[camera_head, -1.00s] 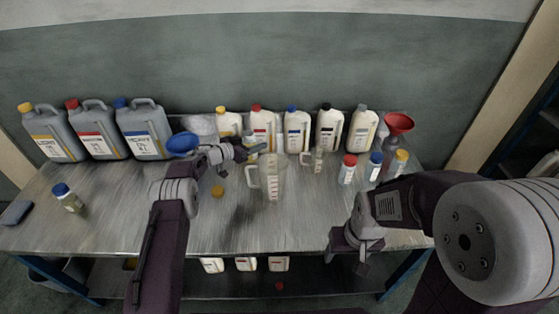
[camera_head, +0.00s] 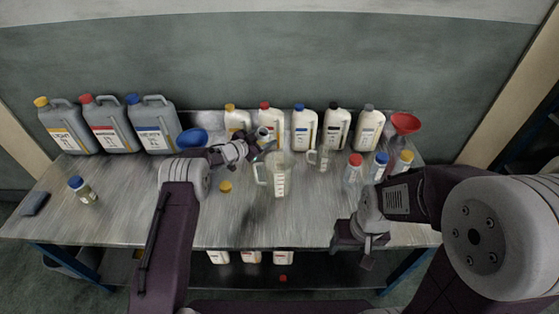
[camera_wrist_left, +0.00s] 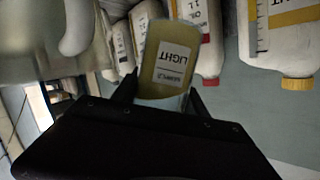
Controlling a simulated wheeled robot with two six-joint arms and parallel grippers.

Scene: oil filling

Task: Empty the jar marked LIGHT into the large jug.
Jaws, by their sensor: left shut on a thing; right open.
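The LIGHT jar (camera_wrist_left: 166,68) is in my left gripper (camera_wrist_left: 160,100). In the left wrist view it holds yellow oil behind a LIGHT label, and its mouth end is hidden by the gripper. In the head view the jar (camera_head: 263,134) looks roughly upright, by the upper left of the large jug's rim. The large clear jug (camera_head: 279,182) stands on the bench, with graduation marks and a handle on its left; its contents are unclear. My left gripper (camera_head: 255,149) is shut on the jar. My right gripper (camera_head: 354,250) is open and empty at the bench's front right.
A loose yellow cap (camera_head: 225,186) lies left of the jug. A small jug (camera_head: 318,158) stands to its right. Several capped bottles (camera_head: 304,130) line the back. Capped jars (camera_head: 353,174) and a red funnel (camera_head: 405,124) stand right. The front middle of the bench is clear.

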